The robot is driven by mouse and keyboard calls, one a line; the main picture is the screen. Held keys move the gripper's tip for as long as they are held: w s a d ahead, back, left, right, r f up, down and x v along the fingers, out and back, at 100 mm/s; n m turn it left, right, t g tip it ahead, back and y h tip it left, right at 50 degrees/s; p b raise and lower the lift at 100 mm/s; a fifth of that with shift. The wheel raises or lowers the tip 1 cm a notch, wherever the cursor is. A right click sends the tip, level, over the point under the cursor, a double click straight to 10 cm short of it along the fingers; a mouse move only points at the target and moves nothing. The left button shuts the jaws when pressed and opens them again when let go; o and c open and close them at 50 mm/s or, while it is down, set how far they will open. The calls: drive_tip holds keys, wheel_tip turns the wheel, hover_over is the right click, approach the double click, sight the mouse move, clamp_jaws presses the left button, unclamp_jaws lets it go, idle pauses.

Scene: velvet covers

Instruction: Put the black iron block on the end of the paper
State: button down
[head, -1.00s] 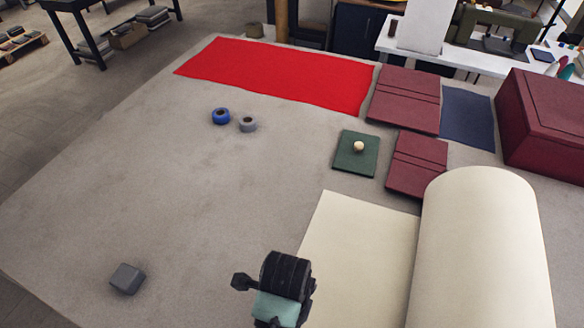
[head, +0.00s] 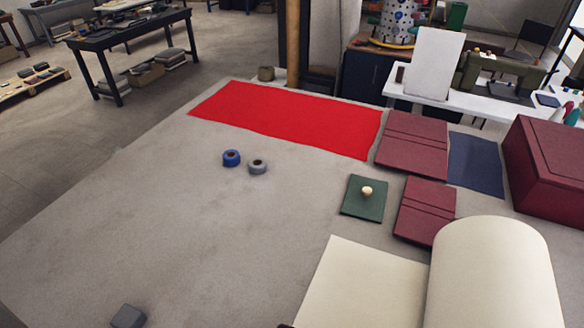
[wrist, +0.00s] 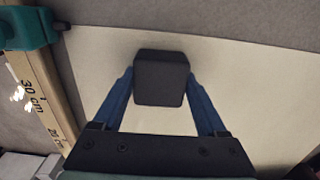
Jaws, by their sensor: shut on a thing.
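The black iron block (wrist: 161,78) is between the two blue fingers of my gripper (wrist: 162,88), which is shut on it, in the wrist view. Cream paper (wrist: 230,85) lies behind the block, with its edge crossing above it. I cannot tell whether the block touches the paper. In the head view, the flat paper (head: 362,285) runs out from a big cream roll (head: 497,275) at lower right. My gripper and the held block are out of the head view, below its bottom edge.
A grey block (head: 128,316) sits at the table's lower left. Blue tape (head: 231,158), grey tape (head: 257,167), red cloth (head: 285,118) and a green knobbed plate (head: 364,199) lie farther back. A wooden ruler (wrist: 45,90) with a teal part (wrist: 30,30) is left in the wrist view.

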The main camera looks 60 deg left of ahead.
unclamp_jaws()
drive_tip(key=shift+f, duration=0.1)
wheel_tip(320, 180, up, 12)
drive_tip(key=shift+b, duration=0.3)
